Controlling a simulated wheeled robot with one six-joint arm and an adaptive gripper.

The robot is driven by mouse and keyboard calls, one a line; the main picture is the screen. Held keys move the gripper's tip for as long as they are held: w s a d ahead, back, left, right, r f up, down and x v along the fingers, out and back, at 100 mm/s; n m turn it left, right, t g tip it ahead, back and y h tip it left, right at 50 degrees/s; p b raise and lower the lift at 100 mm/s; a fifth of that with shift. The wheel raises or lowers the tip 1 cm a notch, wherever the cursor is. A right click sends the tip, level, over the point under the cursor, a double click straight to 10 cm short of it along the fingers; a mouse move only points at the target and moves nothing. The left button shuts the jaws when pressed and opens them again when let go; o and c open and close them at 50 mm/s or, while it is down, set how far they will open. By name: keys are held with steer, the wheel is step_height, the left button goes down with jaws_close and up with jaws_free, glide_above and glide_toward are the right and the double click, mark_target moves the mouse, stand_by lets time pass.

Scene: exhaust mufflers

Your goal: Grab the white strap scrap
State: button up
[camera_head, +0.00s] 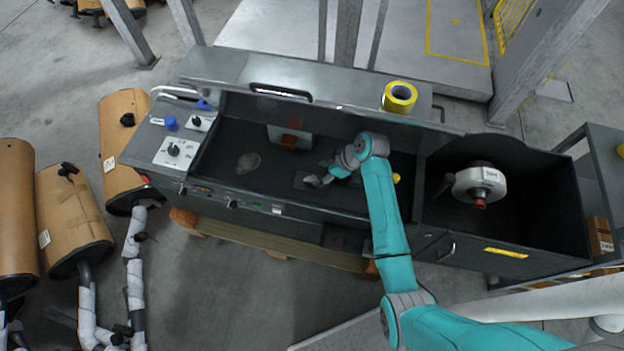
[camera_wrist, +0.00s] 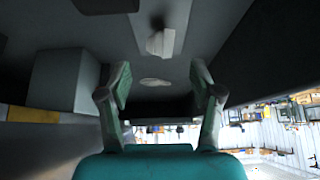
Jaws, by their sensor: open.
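My gripper (camera_head: 325,172) is open and hangs inside the dark trough of the grey bench. In the wrist view its two fingers (camera_wrist: 163,92) stand apart with nothing between them. A small whitish crumpled piece (camera_wrist: 160,42), which looks like the strap scrap, lies on a grey plate (camera_wrist: 152,17) ahead of the fingers, apart from them. In the head view the dark plate (camera_head: 302,187) lies by the fingertips; I cannot clearly tell the scrap from the pale fingertips there. A pale, flat crumpled piece (camera_head: 248,162) lies farther left on the trough floor; it also shows in the wrist view (camera_wrist: 155,82).
A pale box with a brown block (camera_head: 290,138) stands at the trough's back wall. A yellow tape roll (camera_head: 399,97) sits on the back ledge. A white round part (camera_head: 480,184) is in the right bin. Trough walls enclose my gripper; the left floor is mostly clear.

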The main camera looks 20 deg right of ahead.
mark_target(312, 178)
steer(key=shift+x, duration=3)
steer(key=shift+w+a+r, duration=0.1)
steer(key=c, duration=0.8)
